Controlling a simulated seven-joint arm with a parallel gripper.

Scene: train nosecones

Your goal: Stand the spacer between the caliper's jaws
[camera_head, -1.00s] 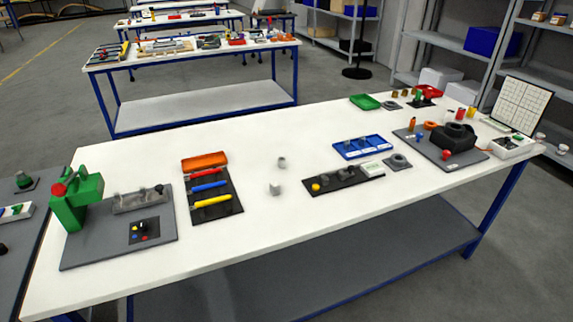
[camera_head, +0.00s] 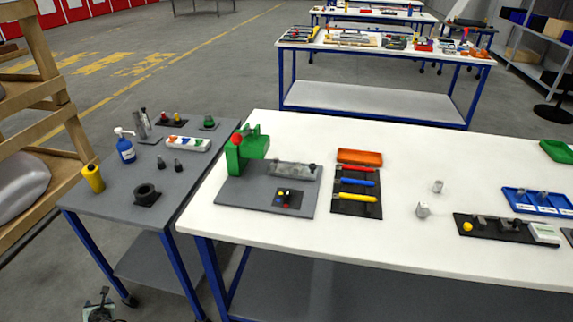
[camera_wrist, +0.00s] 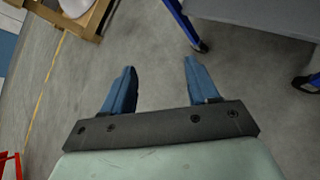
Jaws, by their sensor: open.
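The caliper appears to be the dark bar-shaped fixture (camera_head: 490,243) on the white table at the right of the head view. It has a yellow knob at its left end, grey upright jaws and a pale block at its right end. Two small grey pieces stand to its left: a cylinder-like one (camera_head: 437,187) and a lighter one nearer the front (camera_head: 422,210). Either may be the spacer; I cannot tell which. My gripper (camera_wrist: 159,68) shows in the wrist view with two blue fingers apart and nothing between them. It is over the grey floor, away from these things.
On the white table (camera_head: 400,155) are a green press (camera_head: 245,150) on a grey plate, a dark tray of coloured tools (camera_head: 356,205) and a blue rack (camera_head: 540,203). A grey side table (camera_head: 110,195) holds bottles and small parts. Table legs show in the wrist view (camera_wrist: 190,30).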

